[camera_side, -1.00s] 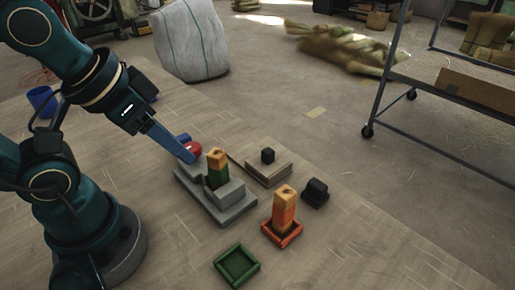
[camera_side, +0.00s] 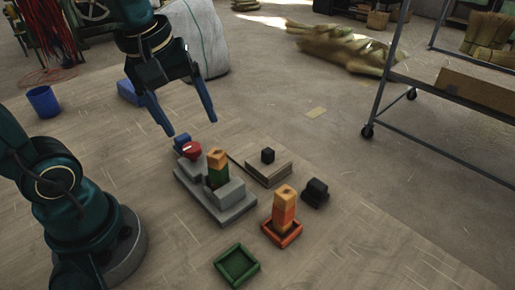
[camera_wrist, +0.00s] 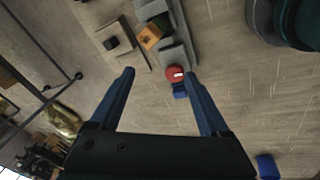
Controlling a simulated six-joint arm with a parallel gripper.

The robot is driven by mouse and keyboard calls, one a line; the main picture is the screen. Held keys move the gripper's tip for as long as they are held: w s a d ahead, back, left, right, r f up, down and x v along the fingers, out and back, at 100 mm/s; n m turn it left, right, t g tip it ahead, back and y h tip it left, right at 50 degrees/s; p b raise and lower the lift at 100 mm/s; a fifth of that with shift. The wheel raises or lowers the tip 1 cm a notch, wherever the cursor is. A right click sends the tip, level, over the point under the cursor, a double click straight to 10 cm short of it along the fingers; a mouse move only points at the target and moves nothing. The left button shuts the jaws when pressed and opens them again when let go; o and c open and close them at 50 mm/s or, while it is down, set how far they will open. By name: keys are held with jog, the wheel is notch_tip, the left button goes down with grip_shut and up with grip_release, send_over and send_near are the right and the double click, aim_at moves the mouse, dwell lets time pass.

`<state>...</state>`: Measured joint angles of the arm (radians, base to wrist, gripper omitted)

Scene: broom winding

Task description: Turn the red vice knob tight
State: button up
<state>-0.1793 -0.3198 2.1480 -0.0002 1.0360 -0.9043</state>
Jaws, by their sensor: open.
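The red vice knob (camera_side: 191,149) sits at the back end of the grey vice (camera_side: 232,205), beside a small blue block (camera_side: 181,139). The vice holds a block that is green below and orange-tan above (camera_side: 217,168) between its jaws. My gripper (camera_side: 192,128) is open and empty, above the knob with its blue fingers pointing down, apart from it. In the wrist view, the red knob (camera_wrist: 174,73) shows between the two spread fingers (camera_wrist: 160,72), nearer the right one, with a white mark on its top.
An orange tray (camera_side: 283,238) holds an orange stacked block. An empty green tray (camera_side: 237,266) lies in front. A low platform with a dark cube (camera_side: 267,155) and a black block (camera_side: 315,192) stand right of the vice. A blue bin (camera_side: 43,101) stands at left.

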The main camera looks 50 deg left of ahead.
aim_at(191, 146)
jog(key=w+a+f+n+g, duration=0.1)
jog(key=a, duration=0.1)
jog(key=a+f+n+g, duration=0.1)
jog(key=a+f+n, duration=0.1)
jog(key=w+a+f+n+g, duration=0.1)
jog(key=a+n, duration=0.1)
jog(key=shift+w+f+h, duration=0.3)
jog(key=shift+f, duration=0.1)
jog(key=shift+s+a+f+n, duration=0.15)
jog(key=shift+f+n, duration=0.15)
jog(key=shift+f, duration=2.45)
grip_shut()
